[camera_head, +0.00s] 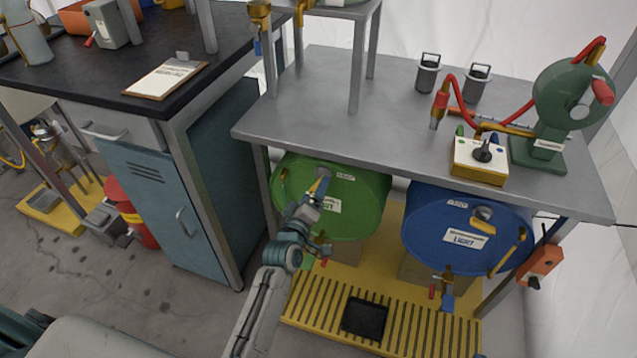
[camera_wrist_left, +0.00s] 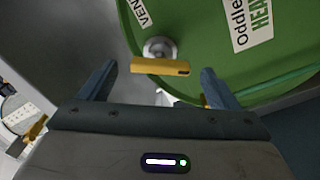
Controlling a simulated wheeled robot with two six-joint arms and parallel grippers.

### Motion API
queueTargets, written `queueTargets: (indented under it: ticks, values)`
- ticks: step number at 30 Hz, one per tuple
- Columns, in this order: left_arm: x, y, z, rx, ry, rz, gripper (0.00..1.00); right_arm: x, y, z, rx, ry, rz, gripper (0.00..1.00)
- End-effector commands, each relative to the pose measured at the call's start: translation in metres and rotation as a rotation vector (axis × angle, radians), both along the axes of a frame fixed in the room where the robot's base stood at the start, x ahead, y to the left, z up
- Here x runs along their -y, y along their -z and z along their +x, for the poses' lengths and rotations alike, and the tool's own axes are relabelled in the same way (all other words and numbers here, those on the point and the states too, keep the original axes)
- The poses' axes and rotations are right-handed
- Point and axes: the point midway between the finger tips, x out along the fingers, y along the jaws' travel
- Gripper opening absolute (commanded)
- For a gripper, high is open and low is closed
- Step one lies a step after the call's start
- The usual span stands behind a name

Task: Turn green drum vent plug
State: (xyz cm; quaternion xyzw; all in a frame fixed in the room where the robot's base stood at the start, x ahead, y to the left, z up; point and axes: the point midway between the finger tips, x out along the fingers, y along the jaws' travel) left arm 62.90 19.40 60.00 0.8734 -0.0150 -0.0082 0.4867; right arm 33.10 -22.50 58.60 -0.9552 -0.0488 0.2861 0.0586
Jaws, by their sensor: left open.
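The green drum (camera_head: 362,200) lies on its side under the grey bench, its round end facing me. Its vent plug, a yellow bar handle on a round metal boss, sits high on that end by the VENT label; the bar (camera_wrist_left: 160,66) shows clearly in the left wrist view. In the head view my left gripper (camera_head: 312,198) is in front of the drum and partly hides the plug. The left wrist view shows the jaws (camera_wrist_left: 158,70) open, one finger on each side of the bar, with gaps to both. I cannot tell whether the fingertips reach its depth.
A blue drum (camera_head: 430,215) labelled LIGHT lies to the right. The bench top (camera_head: 310,95) overhangs both drums, and a bench leg stands left of the green one. A yellow slatted tray (camera_head: 305,300) lies below, with a black pan (camera_head: 364,318). A teal cabinet (camera_head: 160,195) stands left.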

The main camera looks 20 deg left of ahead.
Motion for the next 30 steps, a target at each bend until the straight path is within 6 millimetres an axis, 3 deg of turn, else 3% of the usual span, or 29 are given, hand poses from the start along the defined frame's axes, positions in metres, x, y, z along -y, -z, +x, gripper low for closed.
queueTargets:
  ticks: [7, 18, 25, 30]
  values:
    - [0.001, 0.0, 0.032, 0.001, -0.001, 0.003, 0.84, -0.001, 0.007, -0.007, -0.043, -0.004, 0.004, 0.0]
    - [0.001, 0.001, 0.038, -0.001, -0.001, 0.002, 0.84, -0.001, 0.008, -0.008, -0.048, -0.005, 0.003, 0.0]
    - [0.001, 0.001, 0.037, -0.001, -0.001, 0.002, 0.4, -0.001, 0.008, -0.008, -0.049, -0.005, 0.003, 0.0]
    - [0.001, 0.001, 0.037, -0.001, -0.001, 0.006, 0.39, -0.001, 0.008, -0.008, -0.047, -0.005, 0.003, 0.0]
